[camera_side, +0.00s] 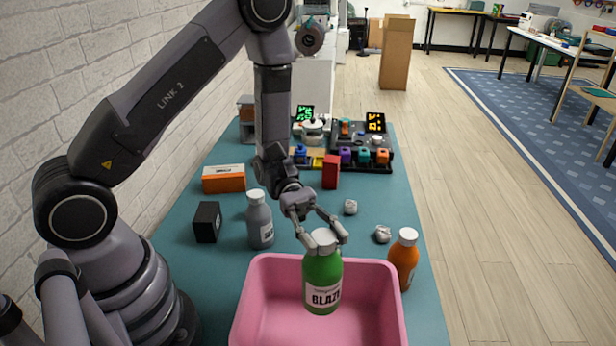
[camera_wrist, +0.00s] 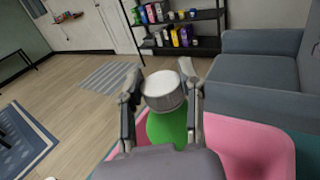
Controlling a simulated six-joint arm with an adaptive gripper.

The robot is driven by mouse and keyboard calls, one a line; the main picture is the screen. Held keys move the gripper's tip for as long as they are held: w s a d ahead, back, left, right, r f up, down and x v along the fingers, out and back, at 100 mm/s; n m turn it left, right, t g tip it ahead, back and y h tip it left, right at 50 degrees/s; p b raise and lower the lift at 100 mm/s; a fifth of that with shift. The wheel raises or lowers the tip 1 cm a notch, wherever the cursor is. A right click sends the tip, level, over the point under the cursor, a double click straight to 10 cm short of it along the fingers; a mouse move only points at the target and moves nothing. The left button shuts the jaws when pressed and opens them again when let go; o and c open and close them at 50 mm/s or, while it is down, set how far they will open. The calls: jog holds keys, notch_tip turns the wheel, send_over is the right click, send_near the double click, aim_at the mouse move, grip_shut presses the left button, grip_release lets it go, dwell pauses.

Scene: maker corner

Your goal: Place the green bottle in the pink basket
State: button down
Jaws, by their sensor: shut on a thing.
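The green bottle (camera_side: 322,275) has a white cap and a white label, and it is upright. My gripper (camera_side: 322,236) is shut on it at the cap and neck. In the side view the bottle shows in front of the pink basket (camera_side: 258,290), over its opening; I cannot tell whether its base touches the basket floor. In the wrist view the green bottle (camera_wrist: 168,128) sits between the two fingers of my gripper (camera_wrist: 163,92), with the pink basket (camera_wrist: 250,140) below and to the right.
A red block (camera_side: 331,171) and an orange box (camera_side: 223,179) are farther back.

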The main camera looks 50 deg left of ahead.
aim_at(331, 302)
notch_tip(331, 302, down, 11)
dwell(0.6)
jog(key=shift+f, duration=0.2)
jog(key=c, duration=0.7)
grip_release()
